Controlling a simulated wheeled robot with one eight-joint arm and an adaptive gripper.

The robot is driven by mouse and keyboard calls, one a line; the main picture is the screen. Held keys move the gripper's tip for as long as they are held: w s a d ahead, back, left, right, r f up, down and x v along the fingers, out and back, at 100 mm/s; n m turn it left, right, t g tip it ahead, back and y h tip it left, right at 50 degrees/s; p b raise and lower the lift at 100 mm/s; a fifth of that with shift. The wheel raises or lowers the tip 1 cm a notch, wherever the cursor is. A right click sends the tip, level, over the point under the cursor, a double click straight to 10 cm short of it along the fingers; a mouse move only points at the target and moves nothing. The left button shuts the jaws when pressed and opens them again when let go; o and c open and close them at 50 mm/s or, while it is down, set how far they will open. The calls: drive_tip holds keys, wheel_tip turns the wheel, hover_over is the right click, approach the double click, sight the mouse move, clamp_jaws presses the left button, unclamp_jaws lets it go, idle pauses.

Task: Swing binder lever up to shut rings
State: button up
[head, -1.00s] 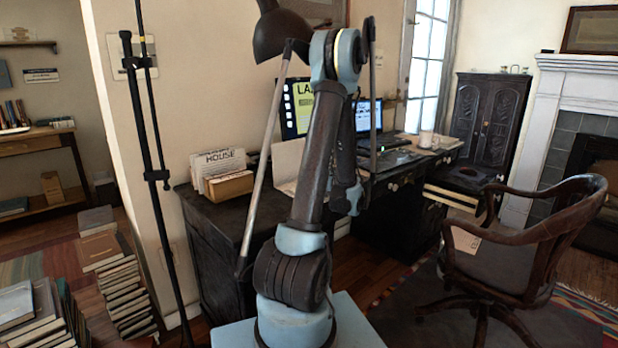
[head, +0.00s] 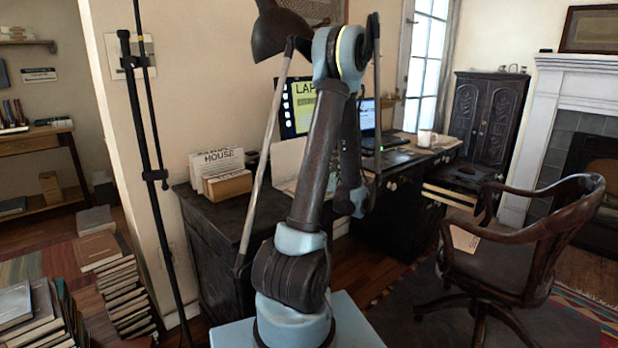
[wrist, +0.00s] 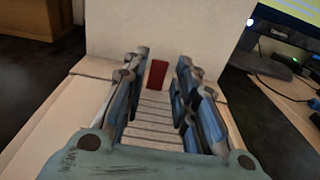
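The binder appears to be the pale, open one on the dark desk; its upright cover (wrist: 165,35) fills the upper middle of the wrist view, and part of it shows in the head view (head: 288,162). A small red piece (wrist: 157,75), probably the lever, stands against the foot of that cover. Several pale parallel strips lie below it; I cannot tell whether they are the rings. My gripper (wrist: 161,61) is open, its blue-grey fingers apart on either side of the red piece in the picture. No contact is visible.
A laptop (head: 368,120) and a mug (head: 424,138) stand farther along the desk (head: 215,225). Cables (wrist: 285,85) run at the right in the wrist view. A box of cards (head: 228,183) is at the desk's left end. A dark lamp (head: 282,32) rises behind my arm.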

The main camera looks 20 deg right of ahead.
drive_tip(key=v, duration=0.8)
drive_tip(key=shift+s+d, duration=0.2)
drive_tip(key=shift+s, duration=0.15)
